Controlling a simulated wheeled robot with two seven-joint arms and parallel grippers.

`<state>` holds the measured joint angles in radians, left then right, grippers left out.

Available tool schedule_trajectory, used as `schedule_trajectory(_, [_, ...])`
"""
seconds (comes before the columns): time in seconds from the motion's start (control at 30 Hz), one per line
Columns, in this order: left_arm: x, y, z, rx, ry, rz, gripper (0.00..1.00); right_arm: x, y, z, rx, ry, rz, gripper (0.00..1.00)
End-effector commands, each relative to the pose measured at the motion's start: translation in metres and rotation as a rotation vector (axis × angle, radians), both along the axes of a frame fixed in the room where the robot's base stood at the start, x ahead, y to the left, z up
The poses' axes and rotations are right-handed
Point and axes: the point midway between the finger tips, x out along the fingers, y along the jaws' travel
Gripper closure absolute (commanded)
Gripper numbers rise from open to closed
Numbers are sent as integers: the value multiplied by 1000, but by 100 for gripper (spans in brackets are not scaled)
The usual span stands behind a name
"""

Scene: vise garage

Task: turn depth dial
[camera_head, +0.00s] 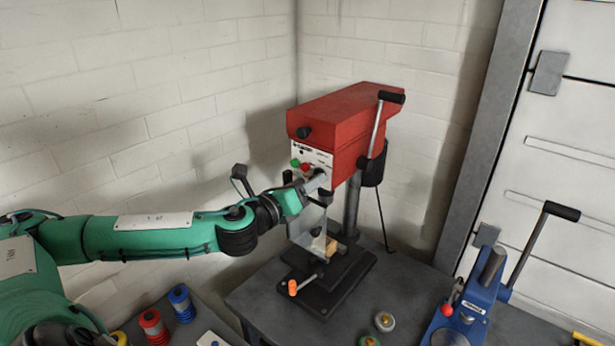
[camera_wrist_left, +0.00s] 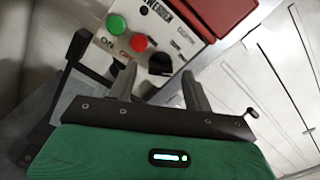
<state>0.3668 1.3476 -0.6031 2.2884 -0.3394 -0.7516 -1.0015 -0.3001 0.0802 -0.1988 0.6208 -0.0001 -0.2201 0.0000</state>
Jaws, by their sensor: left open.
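The red drill press (camera_head: 340,125) stands on a dark workbench (camera_head: 262,293). Its white front panel (camera_head: 305,157) carries a green button (camera_wrist_left: 116,24), a red button (camera_wrist_left: 138,42) and a black dial (camera_wrist_left: 160,63). I take this black dial for the depth dial. My left gripper (camera_head: 318,184) is at the lower part of the panel, in front of the dial. In the left wrist view, its two fingers (camera_wrist_left: 158,72) are open, one on each side of the dial. I cannot tell whether they touch it. In the head view the gripper mostly hides the dial. My right gripper is not in view.
The feed lever (camera_head: 376,125) rises on the press's right side. A wood block (camera_head: 335,248) and an orange-tipped handle (camera_head: 292,287) are below the head. A blue lever tool (camera_head: 470,310) stands at right. Small round items (camera_head: 384,321) lie on the bench front.

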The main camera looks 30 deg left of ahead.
Motion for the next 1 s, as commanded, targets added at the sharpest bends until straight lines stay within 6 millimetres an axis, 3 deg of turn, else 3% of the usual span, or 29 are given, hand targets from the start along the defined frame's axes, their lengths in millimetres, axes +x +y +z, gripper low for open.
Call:
schedule_trajectory(0.47, [8,-1,-1,0,1,-2,49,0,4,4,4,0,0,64])
schedule_trajectory(0.7, [8,-1,-1,1,0,-1,94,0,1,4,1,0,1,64])
schedule_trajectory(1.0, [8,-1,-2,-32,4,-1,94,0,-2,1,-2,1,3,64])
